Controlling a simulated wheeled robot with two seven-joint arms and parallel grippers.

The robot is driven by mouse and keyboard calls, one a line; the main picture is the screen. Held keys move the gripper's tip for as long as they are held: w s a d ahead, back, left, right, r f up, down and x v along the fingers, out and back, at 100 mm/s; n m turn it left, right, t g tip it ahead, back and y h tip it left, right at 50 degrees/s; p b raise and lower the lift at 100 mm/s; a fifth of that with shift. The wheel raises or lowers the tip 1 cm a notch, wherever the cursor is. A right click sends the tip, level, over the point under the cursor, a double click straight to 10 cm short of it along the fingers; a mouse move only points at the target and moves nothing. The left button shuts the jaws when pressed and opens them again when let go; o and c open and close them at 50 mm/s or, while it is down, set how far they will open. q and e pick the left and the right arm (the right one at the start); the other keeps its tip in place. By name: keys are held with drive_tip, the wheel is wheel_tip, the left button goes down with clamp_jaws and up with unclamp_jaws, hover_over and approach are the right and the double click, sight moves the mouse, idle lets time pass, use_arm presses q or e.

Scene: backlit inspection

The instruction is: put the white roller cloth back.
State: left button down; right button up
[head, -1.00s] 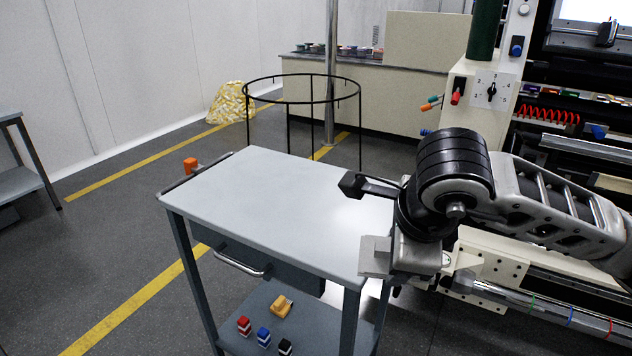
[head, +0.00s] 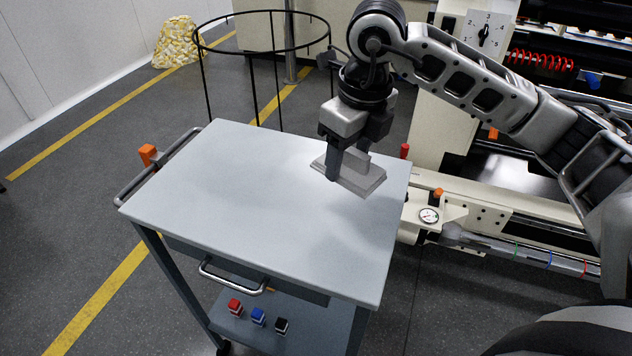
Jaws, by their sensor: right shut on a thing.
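My right gripper (head: 349,168) points down over the right rear part of the trolley top (head: 240,200). It is shut on a pale, flat piece with a raised middle, which I take as the white roller cloth (head: 368,183); it looks light grey in this light. The fingers cover part of its raised middle. Its flat base is at or just above the trolley top; I cannot tell whether it touches. My left gripper is not in view.
The rest of the trolley top is bare. Red, blue and black small blocks (head: 258,316) stand on its lower shelf. A black wire hoop stand (head: 256,90) is behind, with a yellow-white bag (head: 177,43) beyond. The machine (head: 500,190) with its gauge (head: 429,215) borders the right.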

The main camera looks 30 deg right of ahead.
hover_over(315, 203)
drive_tip(key=f, duration=0.3)
drive_tip(key=s+f, duration=0.1)
drive_tip(key=f, duration=0.1)
drive_tip(key=shift+d+f, duration=0.15)
drive_tip(key=shift+d, duration=0.1)
drive_tip(key=f, duration=0.2)
drive_tip(key=f+p, duration=0.1)
drive_tip(key=shift+w+a+f, duration=0.1)
drive_tip(key=shift+w+a, duration=0.1)
drive_tip(key=shift+w, duration=0.05)
drive_tip(key=shift+f, duration=0.25)
drive_tip(key=o, duration=0.9)
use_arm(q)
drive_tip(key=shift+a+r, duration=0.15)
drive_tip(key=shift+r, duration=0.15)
